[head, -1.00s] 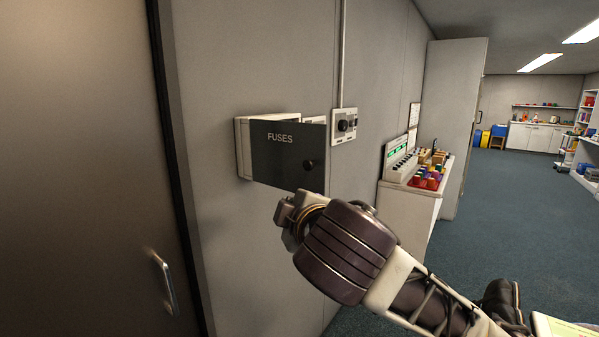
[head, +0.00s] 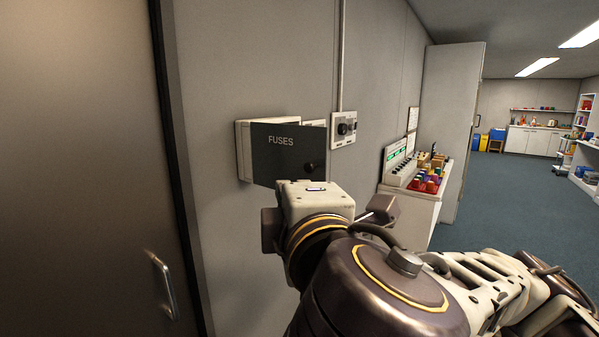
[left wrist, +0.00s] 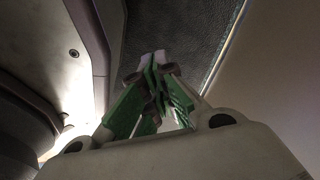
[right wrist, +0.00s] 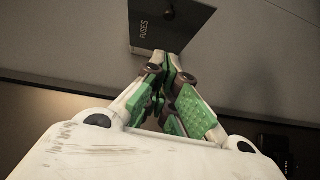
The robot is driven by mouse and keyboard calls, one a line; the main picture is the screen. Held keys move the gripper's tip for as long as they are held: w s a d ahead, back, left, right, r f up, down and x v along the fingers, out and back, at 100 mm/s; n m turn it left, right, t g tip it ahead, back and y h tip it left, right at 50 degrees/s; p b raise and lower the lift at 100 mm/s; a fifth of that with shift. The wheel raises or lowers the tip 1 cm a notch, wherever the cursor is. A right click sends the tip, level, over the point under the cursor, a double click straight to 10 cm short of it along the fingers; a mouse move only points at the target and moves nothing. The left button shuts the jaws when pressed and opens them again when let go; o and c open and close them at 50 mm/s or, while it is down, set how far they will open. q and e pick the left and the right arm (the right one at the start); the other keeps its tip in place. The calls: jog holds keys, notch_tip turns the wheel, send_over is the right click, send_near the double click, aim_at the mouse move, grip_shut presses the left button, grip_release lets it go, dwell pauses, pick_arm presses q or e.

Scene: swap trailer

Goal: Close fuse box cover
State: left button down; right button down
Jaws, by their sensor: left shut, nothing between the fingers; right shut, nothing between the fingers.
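The fuse box (head: 243,150) is mounted on the grey wall. Its dark cover (head: 275,155), marked FUSES and with a round black knob, stands swung out, with part of the pale box showing behind it. The cover also shows at the top of the right wrist view (right wrist: 160,38). My right gripper (right wrist: 168,60) is shut and empty, its fingertips close to the cover's lower edge; I cannot tell whether they touch. In the head view my right wrist hides the fingers. My left gripper (left wrist: 154,62) is shut and empty, seen only in its wrist view, away from the cover.
A switch panel (head: 344,129) with a conduit is right of the box. A door with a handle (head: 163,285) is at the left. A white cabinet (head: 412,207) carrying equipment and colourful items stands along the wall at right. Open blue floor (head: 530,210) lies beyond.

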pick_arm(q)
jog(key=shift+s, duration=0.15)
jog(key=shift+s, duration=0.2)
jog(key=shift+s+r+p, duration=0.1)
jog(key=shift+s+p, duration=0.1)
jog(key=shift+p, duration=0.15)
pick_arm(e)
jog(key=shift+w, duration=0.15)
